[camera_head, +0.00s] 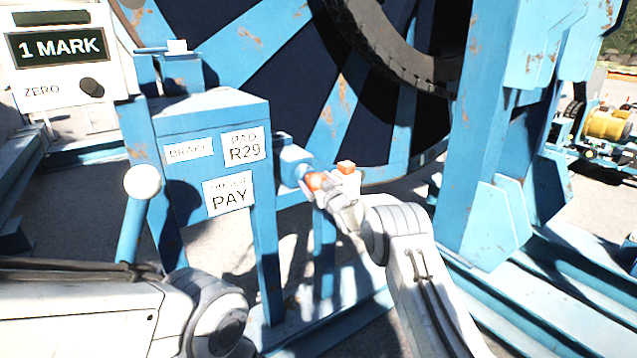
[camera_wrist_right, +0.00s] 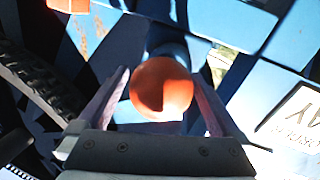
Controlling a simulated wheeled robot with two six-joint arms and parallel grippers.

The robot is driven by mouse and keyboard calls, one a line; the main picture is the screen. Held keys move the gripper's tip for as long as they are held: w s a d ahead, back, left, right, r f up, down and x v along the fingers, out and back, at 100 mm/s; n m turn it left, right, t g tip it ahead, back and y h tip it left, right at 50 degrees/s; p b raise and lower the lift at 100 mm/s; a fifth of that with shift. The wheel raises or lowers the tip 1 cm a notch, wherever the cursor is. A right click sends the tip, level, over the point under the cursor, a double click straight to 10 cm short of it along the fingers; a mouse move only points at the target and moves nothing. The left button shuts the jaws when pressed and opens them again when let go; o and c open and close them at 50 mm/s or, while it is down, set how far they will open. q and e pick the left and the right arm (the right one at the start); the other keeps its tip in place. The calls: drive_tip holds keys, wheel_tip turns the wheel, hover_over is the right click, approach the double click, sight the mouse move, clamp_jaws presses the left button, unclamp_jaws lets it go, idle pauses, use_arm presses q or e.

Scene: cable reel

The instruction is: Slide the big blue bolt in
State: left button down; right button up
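The big blue bolt shows as a short blue shaft with a round orange knob (camera_head: 315,181) on its end, at the right side of the blue stand, low in front of the reel. In the right wrist view the orange knob (camera_wrist_right: 161,89) sits between my finger tips, with the blue shaft (camera_wrist_right: 168,35) running away behind it. How far the bolt is in is hidden. My left arm crosses the lower left; its gripper is out of view.
A blue stand (camera_head: 214,110) carries labels reading BRAKE, PAD R29 and PAY. A lever with a white ball (camera_head: 142,181) stands to its left. A small orange block (camera_head: 346,167) is just right of the knob. The reel (camera_head: 260,50) and a blue upright (camera_head: 478,130) stand behind.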

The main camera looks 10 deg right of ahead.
drive_tip(key=shift+a, duration=0.1)
idle(0.3)
drive_tip(key=shift+s+f, duration=0.1)
drive_tip(key=v, duration=1)
drive_tip(key=shift+b, duration=0.4)
drive_tip(key=shift+s, duration=0.15)
